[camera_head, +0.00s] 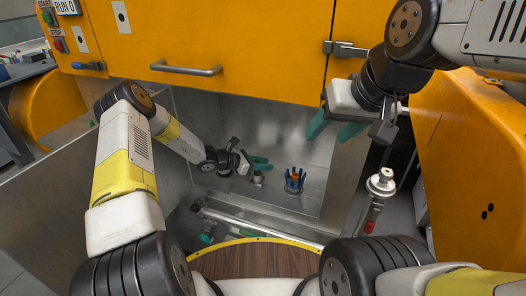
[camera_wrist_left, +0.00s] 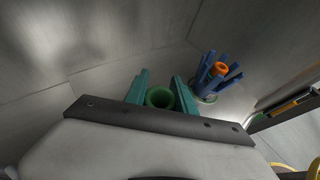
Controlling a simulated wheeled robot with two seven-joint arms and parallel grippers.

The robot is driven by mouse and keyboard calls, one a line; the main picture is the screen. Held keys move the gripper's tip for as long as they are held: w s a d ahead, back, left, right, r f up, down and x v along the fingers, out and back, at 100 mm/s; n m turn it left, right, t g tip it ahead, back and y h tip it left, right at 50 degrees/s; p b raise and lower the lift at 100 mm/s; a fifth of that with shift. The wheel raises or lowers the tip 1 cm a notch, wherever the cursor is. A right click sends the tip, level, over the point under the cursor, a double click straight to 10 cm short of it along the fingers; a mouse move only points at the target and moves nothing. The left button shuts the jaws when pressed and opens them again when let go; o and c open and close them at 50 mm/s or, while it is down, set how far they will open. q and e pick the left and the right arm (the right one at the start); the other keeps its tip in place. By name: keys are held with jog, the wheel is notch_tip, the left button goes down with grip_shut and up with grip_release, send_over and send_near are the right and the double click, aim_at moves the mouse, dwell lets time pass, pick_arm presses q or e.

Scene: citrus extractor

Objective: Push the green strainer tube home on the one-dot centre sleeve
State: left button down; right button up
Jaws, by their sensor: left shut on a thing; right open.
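In the left wrist view the green strainer tube (camera_wrist_left: 160,97) sits between the teal fingers of my left gripper (camera_wrist_left: 161,92), its round open end facing the camera. In the head view my left gripper (camera_head: 258,164) is low in the metal bay, shut on the tube, which is mostly hidden there. A small pale cylindrical piece (camera_head: 258,179) shows just under the fingers; I cannot tell whether it is the one-dot centre sleeve or whether the tube touches it. No dot is visible on it. My right gripper (camera_head: 335,122) is open and empty, high at the bay's right side.
A ring of blue prongs around an orange core (camera_head: 294,180) stands right of my left gripper. A long metal bar (camera_head: 260,226) crosses the bay's front. A metal post with a pale knob (camera_head: 381,182) stands at right. An orange cabinet with a handle (camera_head: 187,70) overhangs behind.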

pick_arm(q)
jog(key=shift+s+f, duration=0.1)
jog(key=shift+f, duration=0.2)
jog(key=shift+s+d+f, duration=0.1)
jog(key=shift+f, duration=0.25)
